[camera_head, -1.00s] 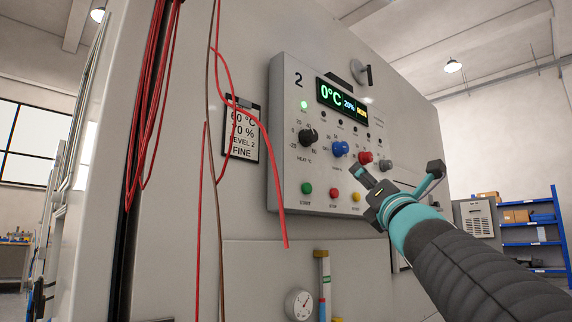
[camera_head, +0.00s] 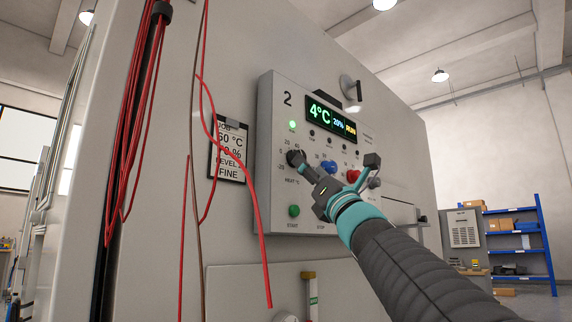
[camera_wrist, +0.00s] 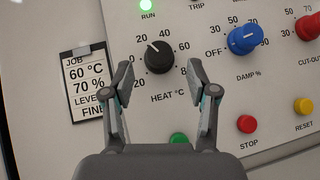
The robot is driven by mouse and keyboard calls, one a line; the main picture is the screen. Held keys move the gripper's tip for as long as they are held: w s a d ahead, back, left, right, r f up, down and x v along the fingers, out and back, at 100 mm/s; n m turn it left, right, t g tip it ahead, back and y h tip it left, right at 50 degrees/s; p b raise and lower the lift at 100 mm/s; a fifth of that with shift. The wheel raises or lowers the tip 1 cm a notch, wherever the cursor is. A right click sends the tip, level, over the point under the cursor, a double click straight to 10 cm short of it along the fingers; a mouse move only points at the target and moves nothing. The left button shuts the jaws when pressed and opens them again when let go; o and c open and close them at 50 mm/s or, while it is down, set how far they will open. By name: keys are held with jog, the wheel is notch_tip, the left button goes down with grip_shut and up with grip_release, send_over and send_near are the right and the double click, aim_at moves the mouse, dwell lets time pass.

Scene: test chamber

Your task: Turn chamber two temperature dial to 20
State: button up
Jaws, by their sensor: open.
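The black HEAT °C dial (camera_wrist: 158,58) is on panel 2 (camera_head: 268,190); its white pointer tilts up and left, toward the 20 mark. The display (camera_head: 331,119) reads 4°C, 20% and RUN. My gripper (camera_wrist: 160,75) is open, its fingers spread to the left and right of the dial's lower part in the wrist view. Whether a finger touches the dial cannot be told. In the head view my gripper (camera_head: 338,166) is in front of the panel, with the left finger overlapping the dial (camera_head: 293,157).
A blue DAMP % knob (camera_wrist: 245,40) and a red knob (camera_wrist: 309,26) are right of the dial. Green (camera_wrist: 179,139), red (camera_wrist: 247,124) and yellow (camera_wrist: 303,106) buttons are below. A job card (camera_head: 229,150) and hanging red wires (camera_head: 246,178) are to the left.

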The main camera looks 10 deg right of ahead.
jog(key=shift+p+x, duration=0.75)
jog(key=shift+x, duration=1.5)
jog(key=c, duration=1)
jog(key=shift+o, duration=0.2)
jog(key=shift+s+f, duration=0.1)
